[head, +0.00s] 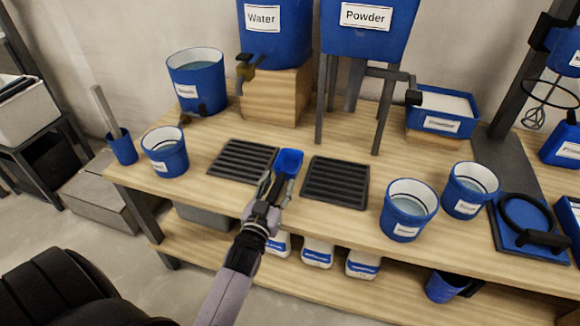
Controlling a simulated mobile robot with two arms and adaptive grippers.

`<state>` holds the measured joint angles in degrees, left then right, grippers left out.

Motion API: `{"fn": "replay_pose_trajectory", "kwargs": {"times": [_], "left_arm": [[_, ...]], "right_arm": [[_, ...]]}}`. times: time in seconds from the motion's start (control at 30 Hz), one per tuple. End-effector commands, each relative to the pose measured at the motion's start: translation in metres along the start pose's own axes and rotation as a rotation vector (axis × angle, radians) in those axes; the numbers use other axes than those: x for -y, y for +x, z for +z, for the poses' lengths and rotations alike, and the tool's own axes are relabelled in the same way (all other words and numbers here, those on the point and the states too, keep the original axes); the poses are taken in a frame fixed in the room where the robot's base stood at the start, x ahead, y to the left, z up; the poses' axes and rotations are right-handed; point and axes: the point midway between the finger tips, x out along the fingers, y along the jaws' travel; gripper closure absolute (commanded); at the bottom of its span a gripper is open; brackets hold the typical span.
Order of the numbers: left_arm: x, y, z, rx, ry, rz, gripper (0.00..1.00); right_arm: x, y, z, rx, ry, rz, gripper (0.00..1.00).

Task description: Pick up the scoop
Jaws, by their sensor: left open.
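The blue scoop (290,160) lies on the wooden workbench (190,205), in the gap between two dark slatted grates. Its bowl shows just beyond my left gripper (278,184), and the gripper hides its near end. My left gripper is open, reaching in from the bottom, with its fingers spread at the near side of the scoop. I cannot tell whether the fingers touch it. My right gripper is not in view.
The grates (243,159) and (336,181) flank the scoop. Blue buckets stand left (166,153) and right (408,212). The Water tank (275,45) and Powder hopper (365,45) stand behind. White-and-blue containers (317,253) sit on the lower shelf.

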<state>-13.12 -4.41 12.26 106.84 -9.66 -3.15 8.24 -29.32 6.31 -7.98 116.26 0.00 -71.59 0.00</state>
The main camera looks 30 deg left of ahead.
Motion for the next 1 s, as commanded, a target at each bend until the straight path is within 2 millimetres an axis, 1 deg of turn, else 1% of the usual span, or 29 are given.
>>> {"fn": "replay_pose_trajectory", "kwargs": {"times": [0.3, 0.33, 0.9, 0.93, 1.0], "left_arm": [[-0.0001, -0.0011, -0.0004, 0.000, 0.000, -0.001, 0.58], [-0.0001, -0.0011, -0.0004, 0.000, 0.000, -0.001, 0.60], [0.0000, -0.0009, -0.0005, -0.001, 0.000, -0.001, 0.98], [0.0000, -0.0009, -0.0005, -0.001, 0.000, -0.001, 1.00], [0.0000, -0.0008, -0.0005, -0.001, 0.000, -0.001, 1.00]], "right_arm": [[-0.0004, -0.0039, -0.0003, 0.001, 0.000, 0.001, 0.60], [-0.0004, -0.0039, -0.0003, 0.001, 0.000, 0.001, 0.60], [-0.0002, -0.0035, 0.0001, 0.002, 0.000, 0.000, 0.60], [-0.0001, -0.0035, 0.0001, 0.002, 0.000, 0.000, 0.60], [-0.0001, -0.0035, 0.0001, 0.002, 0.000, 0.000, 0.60]]}}
